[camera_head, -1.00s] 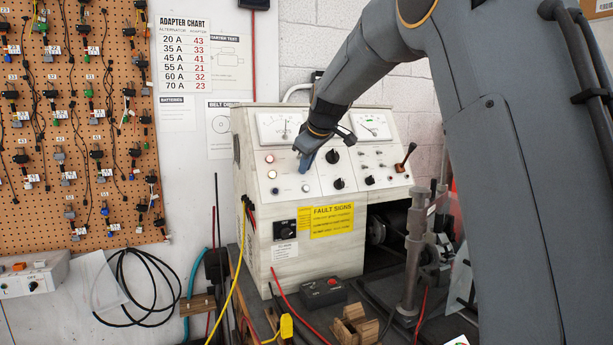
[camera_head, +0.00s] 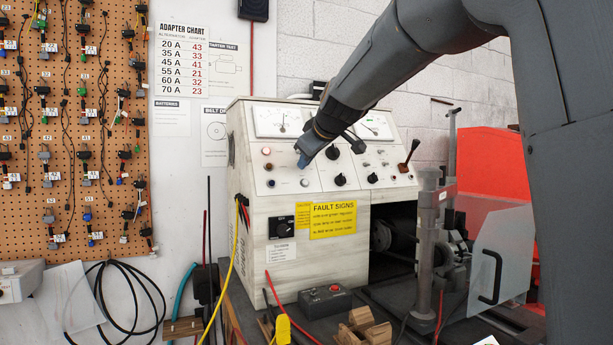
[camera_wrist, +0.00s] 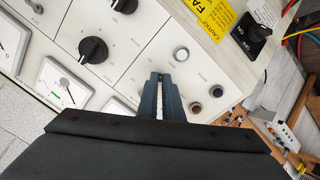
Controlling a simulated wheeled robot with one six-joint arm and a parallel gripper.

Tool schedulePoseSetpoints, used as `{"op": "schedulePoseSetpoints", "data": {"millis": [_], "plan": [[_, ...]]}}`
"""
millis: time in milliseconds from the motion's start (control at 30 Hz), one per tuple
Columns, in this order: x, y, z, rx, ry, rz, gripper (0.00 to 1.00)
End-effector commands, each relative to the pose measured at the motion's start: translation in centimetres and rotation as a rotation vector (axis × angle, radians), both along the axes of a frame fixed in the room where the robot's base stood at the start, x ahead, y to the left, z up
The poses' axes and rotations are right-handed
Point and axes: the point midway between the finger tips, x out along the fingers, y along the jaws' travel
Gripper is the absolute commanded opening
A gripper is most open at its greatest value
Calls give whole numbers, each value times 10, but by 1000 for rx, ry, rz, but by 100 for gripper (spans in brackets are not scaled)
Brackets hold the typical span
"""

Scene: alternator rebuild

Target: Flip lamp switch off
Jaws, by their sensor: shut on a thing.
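The white test bench (camera_head: 315,265) has a sloped panel with dials, knobs and small lamps. My gripper (camera_head: 303,160) is at the panel, left of the upper black knob and below the left dial. In the wrist view, the two blue-grey fingers of my gripper (camera_wrist: 159,76) are close together and shut at the panel face. The lamp switch is hidden between the fingertips. A brown lamp (camera_wrist: 217,91), which looks unlit, and a dark blue one (camera_wrist: 195,107) sit to their right. A pale round indicator (camera_wrist: 181,54) is just beyond the fingertips.
Two black knobs (camera_wrist: 93,50) are left of the fingers in the wrist view. A drill-like stand (camera_head: 428,240) and clear shield (camera_head: 500,255) are at right.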

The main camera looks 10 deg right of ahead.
Motion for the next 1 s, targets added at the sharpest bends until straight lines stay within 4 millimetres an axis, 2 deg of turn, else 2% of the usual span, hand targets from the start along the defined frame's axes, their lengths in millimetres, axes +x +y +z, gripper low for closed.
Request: {"op": "schedulePoseSetpoints", "data": {"millis": [100,1000], "plan": [[1,-1,-7,6,-34,-2,0],[-2,-2,-17,51,-265,-2,0]]}}
